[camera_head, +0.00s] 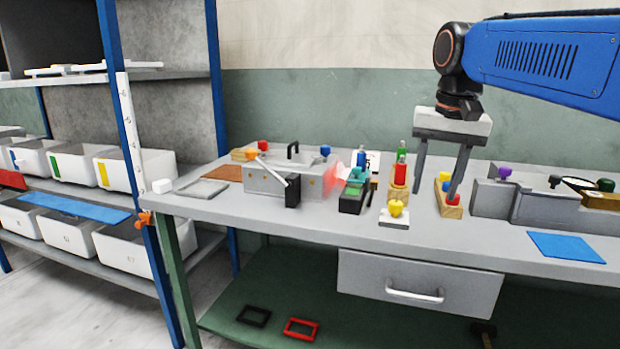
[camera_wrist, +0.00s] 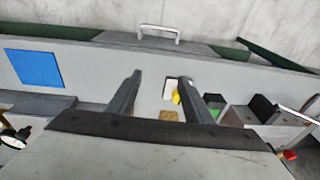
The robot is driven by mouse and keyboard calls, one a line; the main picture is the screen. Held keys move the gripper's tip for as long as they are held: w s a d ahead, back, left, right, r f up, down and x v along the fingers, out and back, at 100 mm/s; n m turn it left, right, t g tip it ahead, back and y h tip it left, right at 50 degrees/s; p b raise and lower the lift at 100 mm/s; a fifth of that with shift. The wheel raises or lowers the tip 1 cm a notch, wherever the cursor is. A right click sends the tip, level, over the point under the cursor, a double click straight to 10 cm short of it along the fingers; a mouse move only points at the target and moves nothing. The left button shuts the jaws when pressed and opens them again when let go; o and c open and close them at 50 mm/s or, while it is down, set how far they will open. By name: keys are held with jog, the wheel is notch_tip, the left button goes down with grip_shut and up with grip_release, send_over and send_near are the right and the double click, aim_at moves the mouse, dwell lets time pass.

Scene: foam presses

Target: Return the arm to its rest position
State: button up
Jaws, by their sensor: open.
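My gripper (camera_head: 435,192) hangs from the blue arm above the right half of the grey workbench (camera_head: 300,217), its two dark fingers pointing down and spread apart. It is open, and nothing shows between the fingers. In the wrist view the fingertips (camera_wrist: 160,78) stand apart over the bench top. A wooden block with a red piece (camera_head: 452,200) is near the right fingertip in the head view; I cannot tell the exact gap. A yellow piece on a white block (camera_head: 396,209) stands to the left, and it also shows by a finger in the wrist view (camera_wrist: 176,97).
A grey press (camera_head: 268,183) stands on the left of the bench, with a dark-green block (camera_head: 352,201) beside it. Another grey fixture (camera_head: 492,199) and a blue mat (camera_head: 566,247) are on the right. Shelves with white bins (camera_head: 125,170) stand at the left.

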jog(key=s+d+f+n+t, duration=0.1)
jog(key=s+f, duration=0.9)
jog(key=f, duration=0.2)
jog(key=s+d+f+n+t, duration=0.2)
jog(key=s+f, duration=0.8)
jog(key=f, duration=0.3)
jog(key=shift+s+f+n, duration=0.25)
jog(key=shift+f+n, duration=0.05)
